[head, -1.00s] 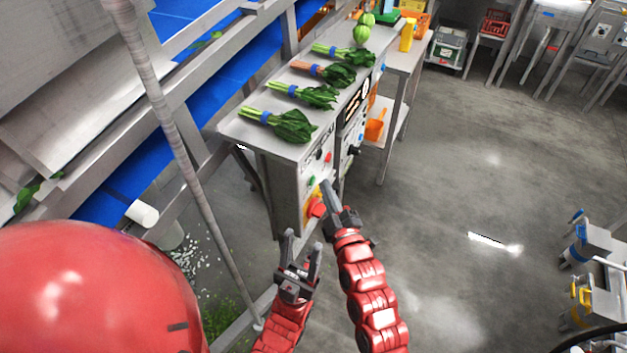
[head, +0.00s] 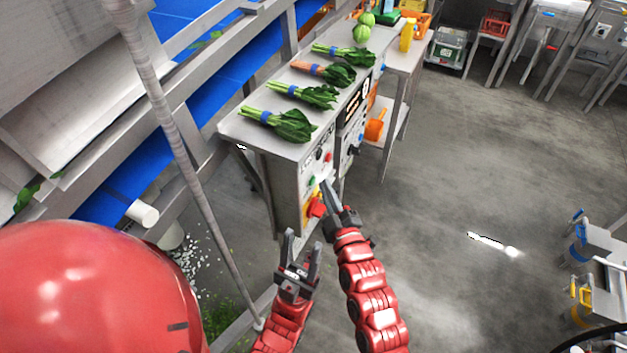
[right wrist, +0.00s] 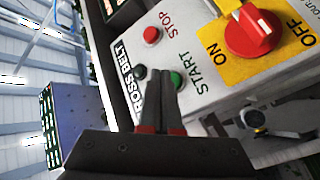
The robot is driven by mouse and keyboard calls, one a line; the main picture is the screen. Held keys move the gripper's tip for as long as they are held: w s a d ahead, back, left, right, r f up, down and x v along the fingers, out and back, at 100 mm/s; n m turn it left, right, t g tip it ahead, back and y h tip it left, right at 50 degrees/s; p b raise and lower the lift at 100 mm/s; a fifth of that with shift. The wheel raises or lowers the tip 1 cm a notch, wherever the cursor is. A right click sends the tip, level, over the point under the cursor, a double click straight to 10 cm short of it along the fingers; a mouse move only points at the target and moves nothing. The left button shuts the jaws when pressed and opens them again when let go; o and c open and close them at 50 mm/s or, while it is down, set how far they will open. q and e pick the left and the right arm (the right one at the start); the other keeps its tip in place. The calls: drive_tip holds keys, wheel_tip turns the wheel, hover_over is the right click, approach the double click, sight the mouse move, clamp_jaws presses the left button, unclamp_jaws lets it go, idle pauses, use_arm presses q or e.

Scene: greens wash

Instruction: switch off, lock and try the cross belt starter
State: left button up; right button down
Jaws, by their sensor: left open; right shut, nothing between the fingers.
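The cross belt starter panel (right wrist: 205,70) fills much of the right wrist view, with a "CROSS BELT" label (right wrist: 124,82). It carries a red STOP button (right wrist: 151,35), a green START button (right wrist: 176,79) and a red rotary switch (right wrist: 250,33) on a yellow ON/OFF plate. The red switch also shows in the head view (head: 315,207). My right gripper (right wrist: 165,75) is shut and empty, its tips at or very near the START button; contact cannot be told. My left gripper (head: 302,243) is open and empty, below the panel. No lock is clearly visible.
Bundles of greens (head: 290,124) lie on the steel cabinet top (head: 240,132) above the panel. A grey pole (head: 185,160) stands left of my arms. Open concrete floor (head: 460,180) lies to the right. Blue and yellow items (head: 580,290) sit at far right.

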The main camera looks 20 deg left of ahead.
drive_tip(key=shift+a, duration=0.1)
idle(0.6)
drive_tip(key=shift+a, duration=0.35)
drive_tip(key=shift+a, duration=0.45)
idle(0.6)
drive_tip(key=shift+b, duration=0.3)
drive_tip(key=shift+d+b, duration=0.5)
drive_tip(key=shift+d, duration=0.35)
